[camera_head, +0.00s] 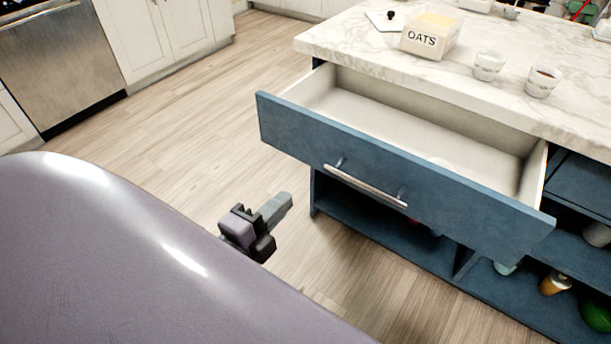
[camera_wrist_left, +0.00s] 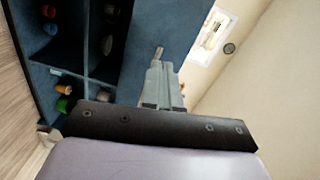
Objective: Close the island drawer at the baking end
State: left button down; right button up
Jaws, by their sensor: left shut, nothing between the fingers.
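The island drawer (camera_head: 390,165) is pulled out, with a blue front, a pale, empty-looking interior and a silver bar handle (camera_head: 365,186). My left gripper (camera_head: 284,203) is shut and empty. In the head view it shows left of the handle, below the drawer front's left part, over the floor and apart from the drawer in the picture. In the left wrist view its closed fingers (camera_wrist_left: 158,72) point at a blue panel (camera_wrist_left: 165,25), which looks like the drawer front. How near they are to it I cannot tell. My right gripper is not in view.
The marble counter (camera_head: 400,58) holds an oats box (camera_head: 430,36) and two cups (camera_head: 489,65). Open blue shelves (camera_head: 440,255) with jars lie under the drawer. Wood floor (camera_head: 190,110) is clear to the left, up to white cabinets (camera_head: 155,35) and a steel appliance (camera_head: 60,60).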

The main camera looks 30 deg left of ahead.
pick_arm(q)
jog(key=m+b, duration=0.1)
jog(key=m, duration=0.1)
send_near(328, 150)
jog(key=shift+t, duration=0.3)
jog(key=w, duration=0.4)
jog(key=w+p, duration=0.1)
jog(key=w, duration=0.1)
jog(key=shift+w+f, duration=0.2)
jog(key=shift+f, duration=0.1)
jog(key=shift+w, duration=0.2)
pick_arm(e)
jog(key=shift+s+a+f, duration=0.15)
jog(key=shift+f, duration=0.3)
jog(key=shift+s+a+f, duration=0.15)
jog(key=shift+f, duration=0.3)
pick_arm(q)
jog(key=shift+w, duration=0.15)
